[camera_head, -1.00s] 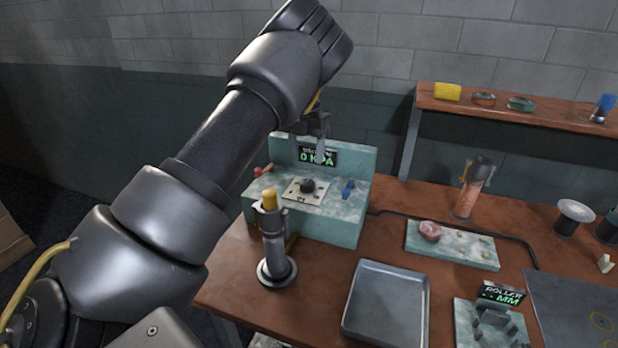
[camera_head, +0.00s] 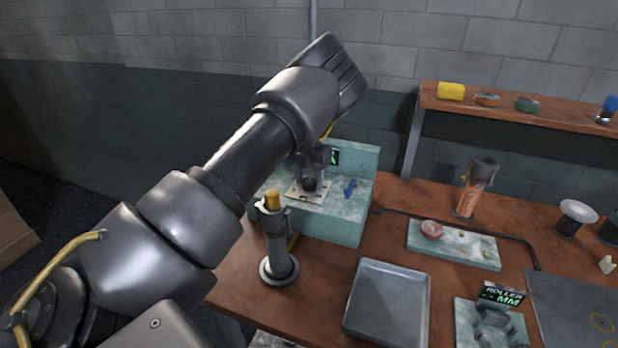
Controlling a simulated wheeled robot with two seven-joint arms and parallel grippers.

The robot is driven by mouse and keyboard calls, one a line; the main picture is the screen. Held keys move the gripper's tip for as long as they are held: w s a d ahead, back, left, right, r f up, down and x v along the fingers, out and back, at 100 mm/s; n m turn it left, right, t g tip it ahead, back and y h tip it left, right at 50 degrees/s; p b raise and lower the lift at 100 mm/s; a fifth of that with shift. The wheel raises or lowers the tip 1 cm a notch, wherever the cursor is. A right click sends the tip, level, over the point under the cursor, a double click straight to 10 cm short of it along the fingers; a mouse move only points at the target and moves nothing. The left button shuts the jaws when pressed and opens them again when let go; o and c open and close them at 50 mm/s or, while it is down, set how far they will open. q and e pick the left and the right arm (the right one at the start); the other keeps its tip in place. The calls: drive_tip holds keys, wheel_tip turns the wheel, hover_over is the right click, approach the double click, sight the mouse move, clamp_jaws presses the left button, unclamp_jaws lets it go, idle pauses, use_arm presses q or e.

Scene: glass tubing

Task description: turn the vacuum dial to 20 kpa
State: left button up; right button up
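The vacuum unit is a pale green box (camera_head: 345,226) at the back left of the table. Its black dial (camera_head: 310,184) sits on a white plate (camera_head: 297,192) on the box's lower step. My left gripper (camera_head: 311,176) points down right at the dial, with its fingers at or just above it. Whether the fingers touch the dial, and how far apart they are, is too small to tell. The display (camera_head: 335,157) behind is mostly covered by my gripper, so its reading is hidden. A blue lever (camera_head: 349,187) stands right of the dial. My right gripper is not in view.
A metal torch-like stand with a yellow top (camera_head: 277,240) stands in front of the unit. A grey tray (camera_head: 388,302) and a stone slab (camera_head: 453,247) lie to the right. A roller device (camera_head: 490,325) is at the front right. A shelf (camera_head: 500,109) runs behind.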

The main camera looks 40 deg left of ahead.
use_arm(q)
drive_tip(key=c, duration=0.7)
drive_tip(key=shift+n, duration=0.3)
drive_tip(key=shift+r+n+p, duration=0.15)
drive_tip(key=shift+n+p, duration=0.65)
drive_tip(key=shift+n, duration=0.1)
drive_tip(key=n+p, duration=0.1)
drive_tip(key=n, duration=0.1)
drive_tip(key=shift+n, duration=0.4)
drive_tip(key=n, duration=0.3)
drive_tip(key=shift+p, duration=0.35)
drive_tip(key=shift+w+n, duration=0.1)
drive_tip(key=shift+n, duration=1.6)
